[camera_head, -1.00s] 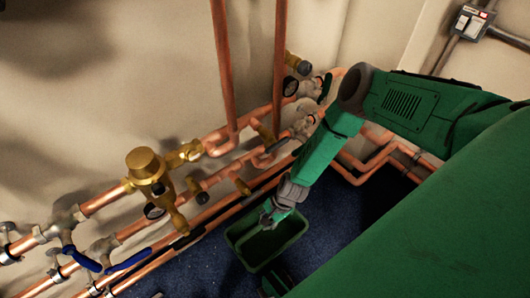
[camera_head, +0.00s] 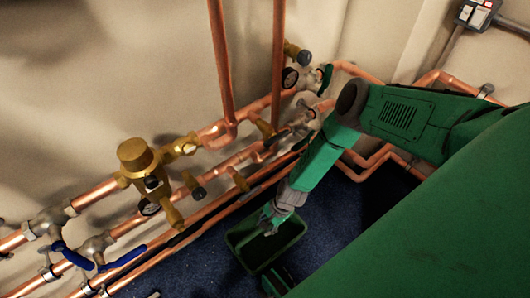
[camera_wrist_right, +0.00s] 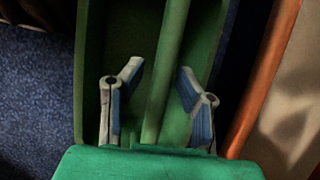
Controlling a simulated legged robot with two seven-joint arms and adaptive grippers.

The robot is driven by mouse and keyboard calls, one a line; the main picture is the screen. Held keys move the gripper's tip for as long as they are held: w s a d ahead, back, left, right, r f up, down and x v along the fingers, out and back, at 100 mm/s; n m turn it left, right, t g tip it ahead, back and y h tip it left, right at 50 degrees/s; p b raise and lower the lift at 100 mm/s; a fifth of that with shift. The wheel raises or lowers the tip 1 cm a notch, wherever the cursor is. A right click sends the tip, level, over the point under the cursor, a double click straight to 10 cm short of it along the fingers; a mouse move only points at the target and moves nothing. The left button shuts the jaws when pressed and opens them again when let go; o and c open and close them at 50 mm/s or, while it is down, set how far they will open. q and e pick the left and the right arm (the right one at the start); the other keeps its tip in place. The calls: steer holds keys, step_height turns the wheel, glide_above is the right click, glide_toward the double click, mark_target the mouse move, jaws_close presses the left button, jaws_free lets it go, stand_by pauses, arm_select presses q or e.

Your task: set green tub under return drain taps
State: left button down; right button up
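The green tub (camera_head: 247,264) is an open rectangular bin on the dark blue floor below the copper pipes in the head view. My right gripper (camera_head: 269,222) reaches down at the tub's wall-side end. In the right wrist view, my right gripper (camera_wrist_right: 158,84) is open, its two fingers apart on either side of a green bar of the tub (camera_wrist_right: 168,50). I cannot tell whether they touch it. Brass fittings with dark ends, like this one (camera_head: 240,182), sit on the lower pipes above the tub; which are the return drain taps is unclear. My left gripper is not in view.
Copper pipes (camera_head: 215,204) run along the wall close behind the tub. Blue lever valves (camera_head: 123,259) stick out at lower left. A brass valve body (camera_head: 136,155) stands on the pipes. Some blue floor (camera_head: 205,262) is clear left of the tub.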

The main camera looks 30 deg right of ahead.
steer(key=p+v, duration=0.5)
steer(key=v, duration=0.7)
steer(key=shift+s+a, duration=0.1)
steer(key=shift+s, duration=0.05)
stand_by(0.3)
